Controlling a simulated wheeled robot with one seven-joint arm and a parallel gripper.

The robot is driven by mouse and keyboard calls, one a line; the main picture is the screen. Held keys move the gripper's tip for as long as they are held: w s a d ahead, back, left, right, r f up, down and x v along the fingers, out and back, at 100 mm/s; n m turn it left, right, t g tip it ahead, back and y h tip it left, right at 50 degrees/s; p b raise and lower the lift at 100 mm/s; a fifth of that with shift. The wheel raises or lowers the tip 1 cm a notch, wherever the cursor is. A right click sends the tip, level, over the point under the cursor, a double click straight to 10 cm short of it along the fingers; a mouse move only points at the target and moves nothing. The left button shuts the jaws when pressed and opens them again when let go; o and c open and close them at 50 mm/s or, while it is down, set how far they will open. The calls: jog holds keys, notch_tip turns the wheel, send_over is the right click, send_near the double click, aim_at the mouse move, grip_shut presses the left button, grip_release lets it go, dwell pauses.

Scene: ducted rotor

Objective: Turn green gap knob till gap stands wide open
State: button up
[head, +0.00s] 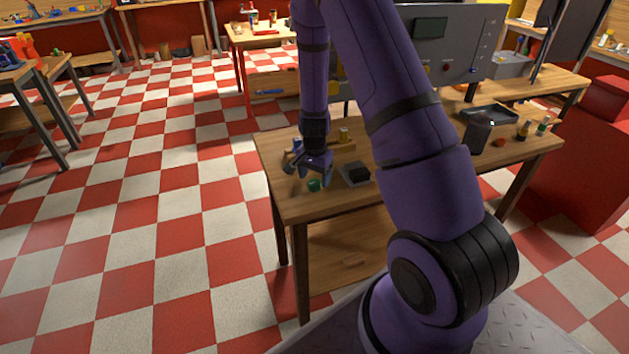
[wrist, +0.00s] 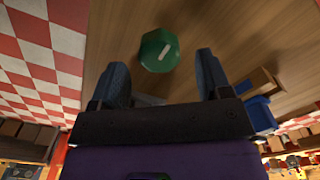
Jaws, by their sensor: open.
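The green knob (head: 314,185) sits on the wooden table near its left front part. In the wrist view the green knob (wrist: 159,50) is a faceted cap with a short white mark on top, slanting up to the right. My gripper (head: 309,172) hangs just above and behind the knob. In the wrist view my gripper (wrist: 162,72) is open, with its two fingers apart and the knob lying between and slightly beyond the tips. I see no contact with the knob. I cannot make out the gap in either view.
A grey block with a dark top (head: 356,174) stands right of the knob. A blue item (wrist: 260,115) and a wooden piece lie beside the gripper. A dark tray (head: 489,115) and small items are at the table's right. A grey panel (head: 445,45) rises behind.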

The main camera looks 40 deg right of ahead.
notch_tip(320, 180, up, 9)
jog(key=shift+f, duration=0.15)
dwell(0.6)
notch_tip(320, 180, up, 11)
jog(key=n+t, duration=0.1)
jog(key=n, duration=0.2)
send_over(314, 182)
jog(key=s+a, duration=0.3)
jog(key=a, duration=0.1)
jog(key=s+a+r+n+t+y, duration=0.1)
jog(key=s+a+r+n, duration=0.3)
jog(key=r, duration=0.5)
jog(key=s+a+r+n+t, duration=0.1)
jog(key=s+r, duration=0.4)
jog(key=s, duration=0.5)
jog(key=s+a+r+n+t+h, duration=0.1)
jog(key=s+a+r+n, duration=0.3)
jog(key=s, duration=0.6)
notch_tip(314, 182, up, 3)
jog(key=shift+f+n+t, duration=0.2)
jog(key=shift+n+t, duration=0.4)
jog(key=shift+n, duration=0.1)
jog(key=shift+w, duration=0.15)
